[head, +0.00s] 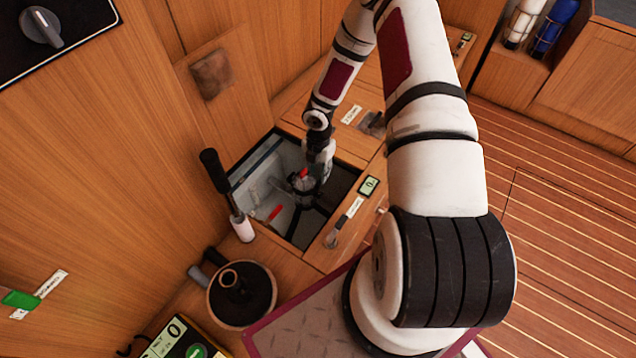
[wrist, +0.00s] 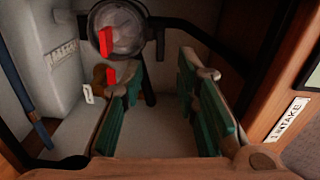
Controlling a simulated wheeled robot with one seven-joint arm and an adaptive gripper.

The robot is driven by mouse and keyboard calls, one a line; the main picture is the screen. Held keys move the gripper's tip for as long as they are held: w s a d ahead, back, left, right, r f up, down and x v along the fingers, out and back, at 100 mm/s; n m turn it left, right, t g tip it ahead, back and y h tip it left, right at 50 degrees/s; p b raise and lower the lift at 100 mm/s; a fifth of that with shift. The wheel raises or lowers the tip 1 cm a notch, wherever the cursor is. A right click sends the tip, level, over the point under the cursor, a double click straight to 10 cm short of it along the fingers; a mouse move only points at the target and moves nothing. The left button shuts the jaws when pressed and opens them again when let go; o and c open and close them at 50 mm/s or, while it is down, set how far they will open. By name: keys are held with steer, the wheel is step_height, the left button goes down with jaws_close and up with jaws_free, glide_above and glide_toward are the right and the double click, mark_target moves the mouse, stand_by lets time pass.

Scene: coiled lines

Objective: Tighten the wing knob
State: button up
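A round, clear-topped fitting with a dark rim (wrist: 128,38) stands at the top of the wrist view, inside the open locker. A red bar (wrist: 105,41) lies over its left side, and a second red piece (wrist: 110,76) is just below. A small brownish part (wrist: 99,74) shows beside the left finger. I cannot tell for sure which of these is the wing knob. My gripper (wrist: 165,68) is open, its green-padded fingers apart with nothing seen between them. In the head view my gripper (head: 312,176) reaches down into the locker, partly hiding the fitting.
The locker's wooden rim (head: 335,238) closes in on the right, with an INTAKE label (wrist: 290,120). A black-handled lever (head: 214,170) stands at the locker's left. A dark round pump (head: 242,294) sits in front. Dark hoses run inside the locker. The floor (head: 555,215) at right is clear.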

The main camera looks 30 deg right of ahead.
mark_target(319, 183)
steer(key=shift+f+b, duration=0.75)
steer(key=shift+f, duration=2)
steer(key=shift+c, duration=0.5)
jaws_close()
